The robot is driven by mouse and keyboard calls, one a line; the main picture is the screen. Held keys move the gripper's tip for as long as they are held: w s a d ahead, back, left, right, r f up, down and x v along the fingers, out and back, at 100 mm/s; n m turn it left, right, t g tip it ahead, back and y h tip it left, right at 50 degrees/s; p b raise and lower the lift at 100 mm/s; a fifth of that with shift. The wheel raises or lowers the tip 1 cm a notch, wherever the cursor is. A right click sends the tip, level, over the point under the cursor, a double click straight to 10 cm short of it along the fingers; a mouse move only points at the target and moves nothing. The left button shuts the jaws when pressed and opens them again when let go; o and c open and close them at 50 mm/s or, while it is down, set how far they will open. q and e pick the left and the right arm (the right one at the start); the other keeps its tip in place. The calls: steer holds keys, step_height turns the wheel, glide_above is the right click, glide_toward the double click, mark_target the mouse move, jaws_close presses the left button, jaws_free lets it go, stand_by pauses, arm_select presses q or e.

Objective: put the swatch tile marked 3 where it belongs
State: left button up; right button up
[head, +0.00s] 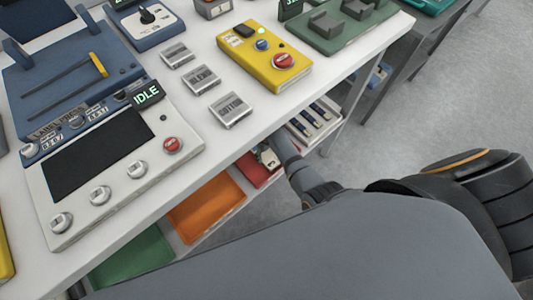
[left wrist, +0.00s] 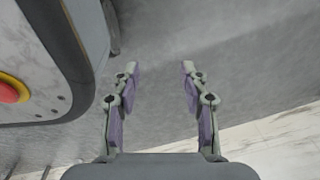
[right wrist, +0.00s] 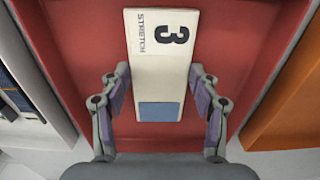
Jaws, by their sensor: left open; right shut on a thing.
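The swatch tile marked 3 (right wrist: 160,65) is a cream plate with the word STRETCH and a blue patch near its close end. My right gripper (right wrist: 160,70) is shut on its two long sides. The tile is over the red tray (right wrist: 82,30) in the right wrist view; I cannot tell whether it touches the floor of the tray. In the head view the red tray (head: 256,174) is on the low shelf under the table edge, with my right gripper (head: 268,158) at it. My left gripper (left wrist: 158,66) is open and empty over grey floor.
An orange tray (head: 205,208) and a green tray (head: 135,260) are beside the red one. On the white table are a grey panel (head: 185,145) reading IDLE, a yellow button box (head: 262,60) and three small label blocks, one marked COTTON (head: 230,109). A shelf bin (head: 315,122) is to the right.

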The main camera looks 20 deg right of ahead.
steer(key=shift+r, duration=0.15)
steer(key=o, duration=1.3)
steer(key=shift+f, duration=0.2)
steer(key=shift+c, duration=0.2)
